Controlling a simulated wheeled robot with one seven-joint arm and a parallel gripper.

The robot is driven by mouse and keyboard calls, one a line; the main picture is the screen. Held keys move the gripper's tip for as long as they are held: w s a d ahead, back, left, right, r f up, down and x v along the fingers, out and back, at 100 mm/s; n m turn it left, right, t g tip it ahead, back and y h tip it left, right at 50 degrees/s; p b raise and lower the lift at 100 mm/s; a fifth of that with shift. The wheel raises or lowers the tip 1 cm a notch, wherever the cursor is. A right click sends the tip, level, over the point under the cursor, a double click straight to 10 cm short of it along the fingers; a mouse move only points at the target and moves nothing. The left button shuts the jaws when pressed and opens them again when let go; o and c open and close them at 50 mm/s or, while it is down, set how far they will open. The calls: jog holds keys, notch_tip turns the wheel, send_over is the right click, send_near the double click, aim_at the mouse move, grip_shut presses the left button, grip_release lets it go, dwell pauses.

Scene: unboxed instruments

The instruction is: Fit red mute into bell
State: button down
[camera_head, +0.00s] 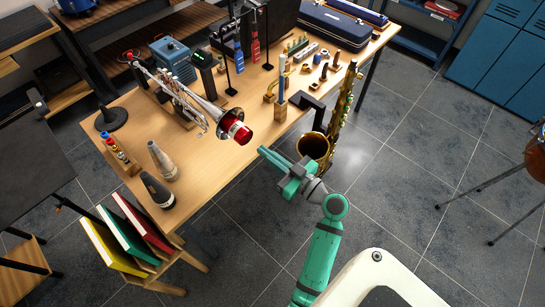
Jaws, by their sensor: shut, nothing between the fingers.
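The red mute (240,134) sits in the mouth of the trumpet's bell (225,124), with its red end facing out toward the front right. How deep it sits I cannot tell. The silver trumpet (182,96) lies raised on a dark stand on the wooden table, bell toward me. My gripper (272,160) is shut and empty, just right of and a little below the mute, apart from it and out past the table's front edge.
Two more mutes, one grey (163,160) and one black (157,190), stand on the table (210,165) at the left. A brass saxophone (318,146) stands close right of my gripper. Books (135,232) fill a rack at the lower left.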

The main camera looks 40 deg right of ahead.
aim_at(247, 139)
jog(key=shift+w+a, duration=0.15)
jog(key=shift+w, duration=1.7)
jog(key=shift+w, duration=0.7)
jog(key=s, duration=0.6)
jog(key=shift+d, duration=0.2)
